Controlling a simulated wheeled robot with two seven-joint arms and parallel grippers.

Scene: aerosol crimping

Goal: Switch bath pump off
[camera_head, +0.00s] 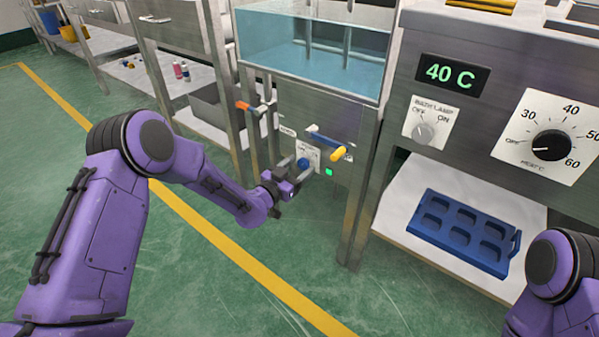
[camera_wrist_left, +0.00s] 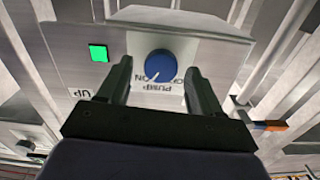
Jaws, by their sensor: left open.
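The blue pump knob (camera_head: 303,163) sits on a white label plate on the front of the steel bath stand. In the left wrist view the knob (camera_wrist_left: 160,64) shows upside down, with a white pointer mark and the word PUMP; the gripper partly covers the label. A lit green square lamp (camera_wrist_left: 98,53) is beside it; it also shows in the head view (camera_head: 329,172). My left gripper (camera_head: 295,171) is open in front of the knob, its fingers on either side. I cannot tell whether they touch it. My right gripper is out of view.
A yellow-tipped blue lever (camera_head: 338,154) and an orange-tipped handle (camera_head: 243,106) stick out near the knob. Above is the water bath (camera_head: 312,50). At right are a 40 C display (camera_head: 450,75), a bath lamp knob (camera_head: 423,132), a black dial (camera_head: 552,145) and a blue tray (camera_head: 462,230).

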